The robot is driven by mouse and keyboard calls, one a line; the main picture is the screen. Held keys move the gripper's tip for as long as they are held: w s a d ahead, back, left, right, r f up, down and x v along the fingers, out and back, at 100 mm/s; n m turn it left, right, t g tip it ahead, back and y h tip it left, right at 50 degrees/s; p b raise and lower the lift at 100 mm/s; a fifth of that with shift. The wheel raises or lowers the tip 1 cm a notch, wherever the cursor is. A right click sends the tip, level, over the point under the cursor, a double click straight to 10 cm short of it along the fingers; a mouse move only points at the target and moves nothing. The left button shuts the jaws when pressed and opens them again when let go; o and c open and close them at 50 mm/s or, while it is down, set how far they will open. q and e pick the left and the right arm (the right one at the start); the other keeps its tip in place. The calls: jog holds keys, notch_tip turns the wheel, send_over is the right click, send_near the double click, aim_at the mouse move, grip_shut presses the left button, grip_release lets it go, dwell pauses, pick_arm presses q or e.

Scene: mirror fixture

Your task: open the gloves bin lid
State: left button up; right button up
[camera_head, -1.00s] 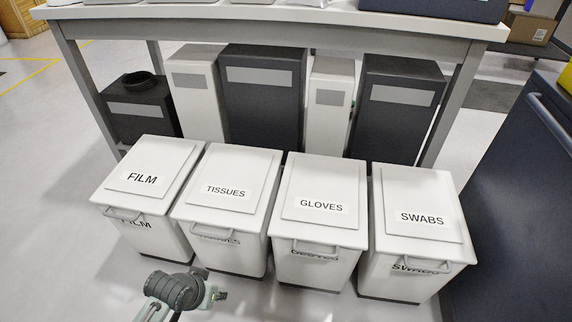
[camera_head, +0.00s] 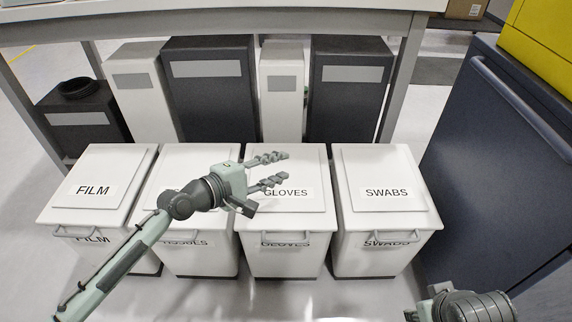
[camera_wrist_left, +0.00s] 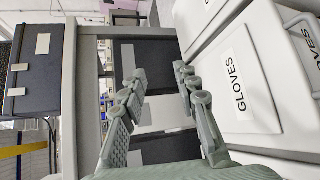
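The gloves bin (camera_head: 287,262) is white, with a shut flat lid (camera_head: 306,216) labelled GLOVES and a front handle (camera_head: 285,235). My left gripper (camera_head: 284,168) is open and empty above the left part of this lid. Its fingers hide part of the lid and the label's left edge. In the left wrist view the two fingers (camera_wrist_left: 157,82) are spread apart, with the lid (camera_wrist_left: 262,112) and its label to their right. I see no contact. My right gripper (camera_head: 420,310) only partly shows at the bottom right edge; its fingers cannot be made out.
The film bin (camera_head: 82,220) and tissues bin (camera_head: 200,262) stand to the left, the swabs bin (camera_head: 375,262) to the right, all shut. A table (camera_head: 250,25) stands behind over dark and white containers. A dark blue cabinet (camera_head: 480,160) stands at the right.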

pick_arm(q)
jog(key=shift+x, duration=1.5)
jog(key=shift+c, duration=0.6)
grip_shut()
jog(key=c, duration=0.6)
grip_release()
jog(key=shift+o, duration=0.6)
grip_release()
jog(key=v, duration=1.2)
